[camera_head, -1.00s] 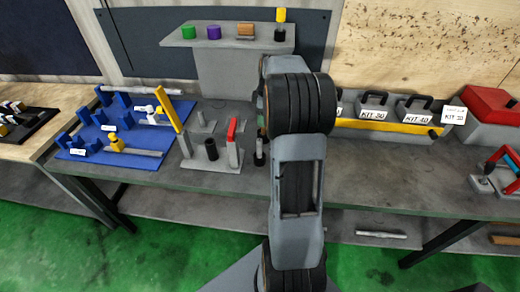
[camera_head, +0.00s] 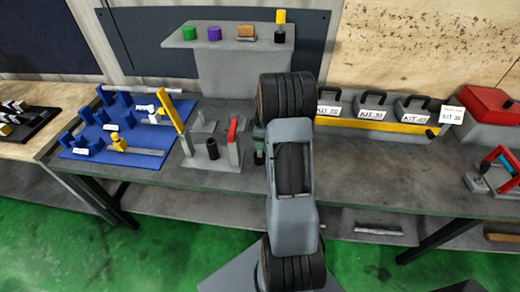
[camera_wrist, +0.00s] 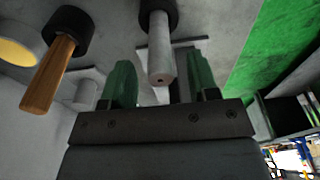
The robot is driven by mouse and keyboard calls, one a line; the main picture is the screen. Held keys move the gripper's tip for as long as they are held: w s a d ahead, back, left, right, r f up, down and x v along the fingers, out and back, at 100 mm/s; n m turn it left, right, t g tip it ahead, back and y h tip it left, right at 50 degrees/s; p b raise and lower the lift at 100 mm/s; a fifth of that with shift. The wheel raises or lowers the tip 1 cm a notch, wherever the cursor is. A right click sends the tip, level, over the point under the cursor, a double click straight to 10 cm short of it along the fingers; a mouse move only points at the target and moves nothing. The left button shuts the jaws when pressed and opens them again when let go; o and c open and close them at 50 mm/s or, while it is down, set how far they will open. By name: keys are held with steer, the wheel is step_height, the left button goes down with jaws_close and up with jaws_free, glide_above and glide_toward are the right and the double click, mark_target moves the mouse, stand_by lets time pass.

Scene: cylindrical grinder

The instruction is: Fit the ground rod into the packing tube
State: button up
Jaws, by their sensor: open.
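In the wrist view my gripper (camera_wrist: 161,78) is open, with green fingers apart. A grey rod (camera_wrist: 160,52) with a small hole in its end and a black collar (camera_wrist: 158,12) shows between the fingers, apart from both. I cannot tell whether it is the ground rod. In the head view my arm hides most of my gripper. A short black upright tube (camera_head: 212,149) stands on a grey fixture (camera_head: 225,164) left of my arm; I cannot tell whether it is the packing tube.
A wooden handle (camera_wrist: 48,75) with a black collar is left of my fingers in the wrist view. Kit boxes (camera_head: 370,128) stand right of my arm. A raised shelf (camera_head: 225,42) holds coloured pieces. The bench front right (camera_head: 400,185) is clear.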

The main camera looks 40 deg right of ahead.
steer(key=shift+f, duration=0.35)
jaws_close()
stand_by(0.3)
steer(key=shift+r, duration=0.1)
